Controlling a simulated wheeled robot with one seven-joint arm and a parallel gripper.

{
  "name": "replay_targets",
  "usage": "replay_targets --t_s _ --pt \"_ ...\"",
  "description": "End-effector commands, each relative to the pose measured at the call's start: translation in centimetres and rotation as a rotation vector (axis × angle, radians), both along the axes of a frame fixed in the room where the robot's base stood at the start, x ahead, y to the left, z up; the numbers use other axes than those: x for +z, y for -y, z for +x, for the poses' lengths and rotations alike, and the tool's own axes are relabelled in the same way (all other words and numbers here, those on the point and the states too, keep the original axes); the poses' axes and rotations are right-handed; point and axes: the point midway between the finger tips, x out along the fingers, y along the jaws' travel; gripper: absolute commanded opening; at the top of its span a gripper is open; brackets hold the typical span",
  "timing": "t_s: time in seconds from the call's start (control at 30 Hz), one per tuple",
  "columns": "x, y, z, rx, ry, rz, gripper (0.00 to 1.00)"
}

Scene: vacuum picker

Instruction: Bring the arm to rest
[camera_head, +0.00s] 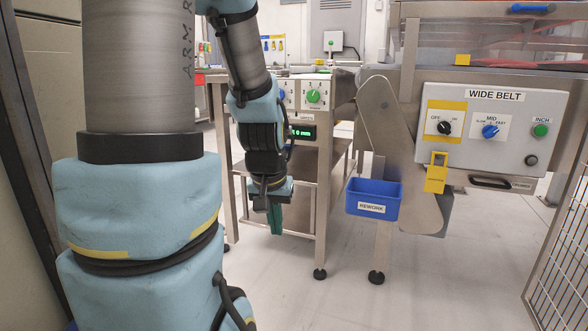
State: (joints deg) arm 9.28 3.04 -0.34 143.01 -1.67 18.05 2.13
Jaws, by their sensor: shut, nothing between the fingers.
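My arm hangs down in front of a steel frame stand. My gripper (275,218) is at the arm's lower end, pointing down, with green fingers that look closed together. Nothing shows between them. The gripper is in free air in front of the stand's legs, left of the blue REWORK bin (373,198). It does not appear to touch anything. My large blue-padded arm links fill the left of the view and hide what is behind them.
The WIDE BELT control box (500,130) with knobs and a yellow tag (436,174) is at the right. A stand with a green knob (313,96) and display (301,132) is behind my gripper. A mesh fence (563,255) stands at far right. The floor (440,290) in front is clear.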

Motion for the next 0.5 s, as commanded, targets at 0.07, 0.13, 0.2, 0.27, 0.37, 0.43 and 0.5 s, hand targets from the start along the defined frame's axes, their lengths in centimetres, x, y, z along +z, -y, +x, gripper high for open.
replay_targets --t_s 0.07,0.13,0.2,0.27,0.37,0.43,0.5 --pt "-0.7 -1.8 -2.9 0.049 -0.079 0.014 0.00" --pt "-1.2 -3.1 -5.4 0.090 -0.148 0.024 0.00" --pt "1.2 -2.9 -5.1 0.082 -0.142 0.023 0.00" --pt "2.3 -2.8 -5.0 0.081 -0.141 0.023 0.00" --pt "4.3 -2.8 -5.0 0.081 -0.140 0.023 0.00" --pt "6.0 -2.8 -5.0 0.081 -0.139 0.023 0.00" --pt "7.9 -2.8 -4.9 0.080 -0.139 0.023 0.00"
